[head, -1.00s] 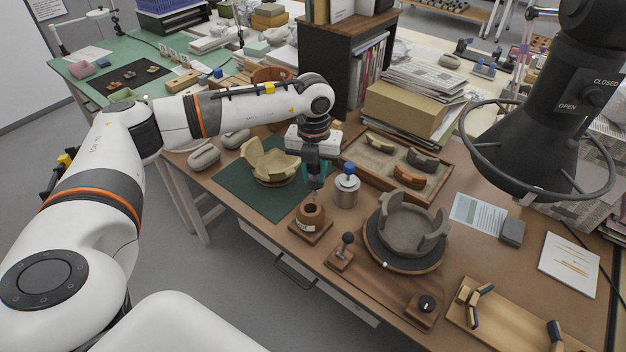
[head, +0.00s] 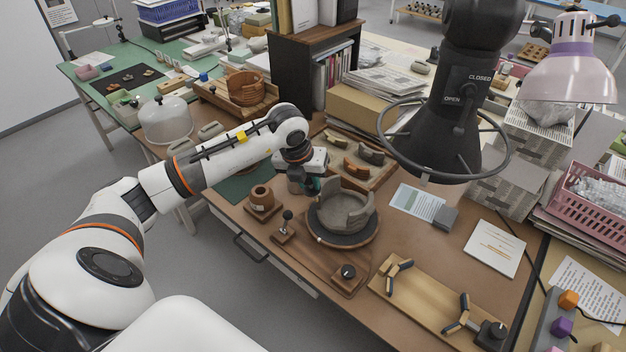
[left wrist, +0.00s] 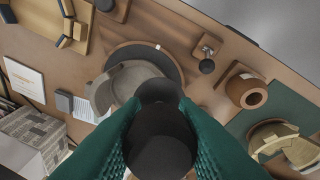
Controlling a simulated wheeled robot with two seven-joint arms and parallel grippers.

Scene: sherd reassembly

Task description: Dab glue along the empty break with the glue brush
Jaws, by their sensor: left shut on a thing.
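My left gripper (head: 309,187) is at the left rim of a grey bowl (head: 343,212). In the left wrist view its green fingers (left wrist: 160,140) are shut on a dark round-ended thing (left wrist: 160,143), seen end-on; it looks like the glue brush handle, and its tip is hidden. The bowl sits on a dark round turntable (head: 345,240). Its wall stands high in parts, with lower gaps between; the bowl also shows in the left wrist view (left wrist: 125,85), partly covered by the held thing. I cannot tell whether the brush touches a break. My right gripper is out of view.
A brown pot (head: 262,198) and a knobbed stand (head: 285,225) are left of the turntable. A tray of sherds (head: 372,170) lies behind. A black hood (head: 450,130) hangs at the right. A clamp board (head: 430,300) lies at the front right.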

